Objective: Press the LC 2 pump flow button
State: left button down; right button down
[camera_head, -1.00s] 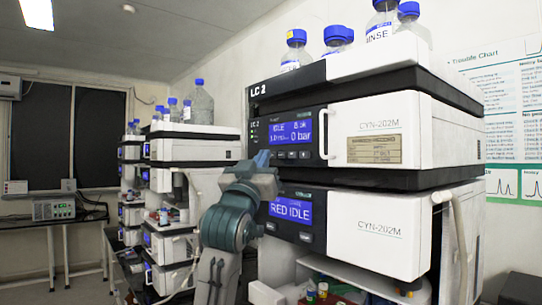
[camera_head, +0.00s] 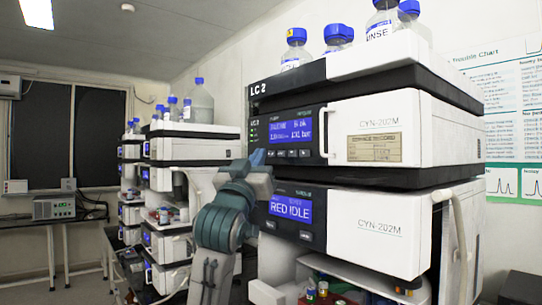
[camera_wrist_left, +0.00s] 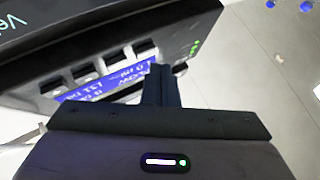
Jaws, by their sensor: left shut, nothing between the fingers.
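The LC 2 pump module (camera_head: 372,131) is the upper white unit with a black front panel in the head view. Its blue screen (camera_head: 291,131) shows text and a pressure that looks like 131 bar. A row of small dark buttons (camera_head: 293,153) sits under the screen; their labels are too small to read. The screen (camera_wrist_left: 100,92) and buttons (camera_wrist_left: 86,73) also show in the left wrist view. My left gripper (camera_head: 258,156) is shut and empty, at the left end of the button row. Its fingers (camera_wrist_left: 160,70) partly cover the panel; contact cannot be told. My right gripper is not in view.
A second module (camera_head: 380,228) with a "RED IDLE" screen sits below the pump. Blue-capped bottles (camera_head: 297,50) stand on top of the stack. Another instrument stack (camera_head: 190,150) stands to the left, behind my arm. A white tube (camera_head: 460,230) hangs at the right.

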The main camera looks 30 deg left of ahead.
pick_arm(q)
jog(key=shift+s, duration=0.1)
jog(key=shift+s+a+b, duration=0.2)
jog(key=shift+s+a, duration=0.15)
jog(key=shift+s, duration=0.4)
jog(key=shift+s+a+b, duration=0.2)
jog(key=shift+s+a, duration=0.1)
jog(key=shift+s, duration=0.5)
jog(key=shift+s+a+b, duration=0.2)
jog(key=shift+s+a, duration=0.15)
jog(key=shift+s, duration=0.4)
